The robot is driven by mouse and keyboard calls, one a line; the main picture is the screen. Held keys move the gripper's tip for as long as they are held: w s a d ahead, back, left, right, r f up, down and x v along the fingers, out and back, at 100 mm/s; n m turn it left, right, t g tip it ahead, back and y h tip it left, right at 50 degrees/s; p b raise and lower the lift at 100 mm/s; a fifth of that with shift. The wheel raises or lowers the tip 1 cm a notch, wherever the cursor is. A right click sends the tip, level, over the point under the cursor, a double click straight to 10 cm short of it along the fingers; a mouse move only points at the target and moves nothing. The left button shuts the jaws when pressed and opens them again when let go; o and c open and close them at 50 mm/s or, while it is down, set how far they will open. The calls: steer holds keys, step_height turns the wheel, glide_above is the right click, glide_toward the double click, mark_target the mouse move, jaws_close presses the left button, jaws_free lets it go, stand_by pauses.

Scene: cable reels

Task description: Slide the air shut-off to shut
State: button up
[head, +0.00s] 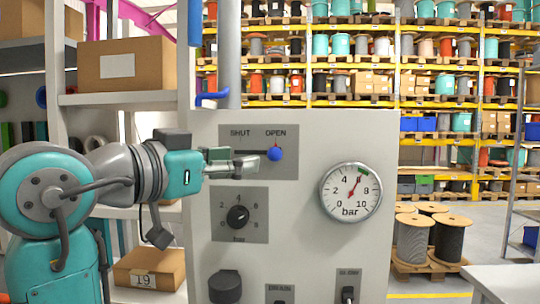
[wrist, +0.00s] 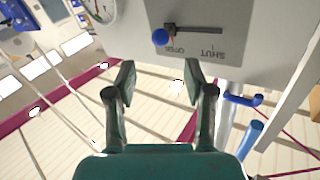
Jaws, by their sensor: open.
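The air shut-off is a slider with a round blue knob (head: 275,153) on a dark slot (head: 262,152), on a grey plate marked SHUT at left and OPEN at right. The knob sits at the slot's right end, under OPEN. In the wrist view, turned upside down, the blue knob (wrist: 160,37) is at the OPEN end and the slot runs toward SHUT. My gripper (head: 238,162) is in front of the plate, left of the knob in the head view, partly covering the slot. In the wrist view its two fingers (wrist: 160,75) are apart and empty, with the knob beyond them.
The light grey panel (head: 305,235) also carries a bar gauge (head: 350,192), a pressure dial (head: 238,217) below the slider, and lower switches. A grey pipe with a blue handle (head: 211,97) rises behind it. Shelves with boxes (head: 125,64) stand behind my arm at left.

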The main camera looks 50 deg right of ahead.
mark_target(270, 155)
steer(key=d, duration=0.9)
steer(key=shift+w+d, duration=0.25)
steer(key=shift+w, duration=0.15)
steer(key=shift+c, duration=0.2)
jaws_close()
